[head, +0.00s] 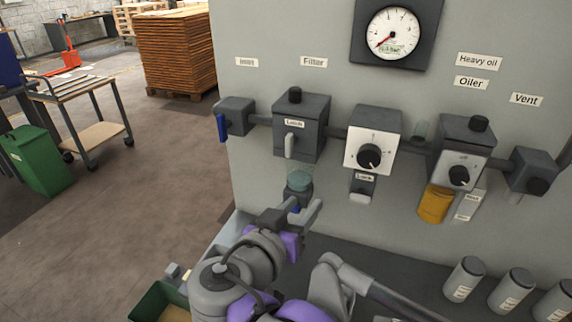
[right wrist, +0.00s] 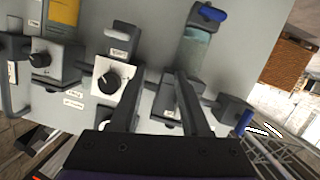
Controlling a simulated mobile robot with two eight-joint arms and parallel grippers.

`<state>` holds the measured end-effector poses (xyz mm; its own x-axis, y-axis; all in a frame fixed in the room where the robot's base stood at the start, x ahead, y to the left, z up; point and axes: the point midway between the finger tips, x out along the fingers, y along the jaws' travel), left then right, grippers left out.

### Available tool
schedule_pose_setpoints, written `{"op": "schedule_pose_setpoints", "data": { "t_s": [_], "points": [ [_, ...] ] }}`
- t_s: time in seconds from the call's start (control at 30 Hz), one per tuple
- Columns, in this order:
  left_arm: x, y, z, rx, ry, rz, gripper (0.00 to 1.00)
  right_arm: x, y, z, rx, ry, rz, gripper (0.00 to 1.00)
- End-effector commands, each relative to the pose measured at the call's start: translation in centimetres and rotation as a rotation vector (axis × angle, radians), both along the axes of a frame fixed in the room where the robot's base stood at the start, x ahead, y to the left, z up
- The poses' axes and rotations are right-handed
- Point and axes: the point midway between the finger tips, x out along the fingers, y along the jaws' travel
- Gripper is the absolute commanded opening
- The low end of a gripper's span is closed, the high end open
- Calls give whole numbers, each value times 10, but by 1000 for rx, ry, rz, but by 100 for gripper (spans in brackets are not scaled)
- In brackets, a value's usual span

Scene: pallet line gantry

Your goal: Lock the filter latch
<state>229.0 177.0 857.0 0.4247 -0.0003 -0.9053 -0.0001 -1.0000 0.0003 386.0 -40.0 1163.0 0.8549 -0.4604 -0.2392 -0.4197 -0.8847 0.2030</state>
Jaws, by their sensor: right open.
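The filter (head: 313,128) is a dark grey block on the panel under a "Filter" label. A "Lock" tag is on its front. A light grey latch (head: 289,146) points straight down below the tag. A greenish bowl (head: 299,181) hangs below the block; its blue end is partly hidden by my gripper. My right gripper (head: 293,213) is open and empty, low in front of the bowl and below the latch. In the right wrist view, which is turned over, the filter block (right wrist: 169,97) shows between the fingers and the bowl (right wrist: 195,50) beyond. My left gripper is not in view.
Left of the filter is a valve with a blue lever (head: 221,128). To its right are a regulator (head: 374,139) with its own lock tab (head: 361,197), and an oiler with an amber bowl (head: 434,204). Several grey canisters (head: 465,279) stand at lower right.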

Motion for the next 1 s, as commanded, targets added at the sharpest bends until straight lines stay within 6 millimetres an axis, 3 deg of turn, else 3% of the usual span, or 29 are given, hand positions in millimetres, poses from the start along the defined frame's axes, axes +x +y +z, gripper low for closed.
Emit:
{"op": "schedule_pose_setpoints", "data": {
  "t_s": [0.03, 0.1, 0.27, 0.47, 0.8, 1.0],
  "points": [
    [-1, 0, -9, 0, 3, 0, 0, 0, 23, 15, 19, -88, 26, 46],
    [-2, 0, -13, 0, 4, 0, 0, -1, 43, 37, 46, -191, 48, 46],
    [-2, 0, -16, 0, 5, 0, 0, -2, 63, 62, 85, -302, 74, 46],
    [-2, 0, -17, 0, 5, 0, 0, 20, 53, 64, 84, -310, 70, 46],
    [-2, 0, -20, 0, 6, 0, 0, 77, 28, 63, 84, -307, 71, 46],
    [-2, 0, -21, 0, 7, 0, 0, 94, 22, 63, 85, -307, 73, 46]
  ]
}}
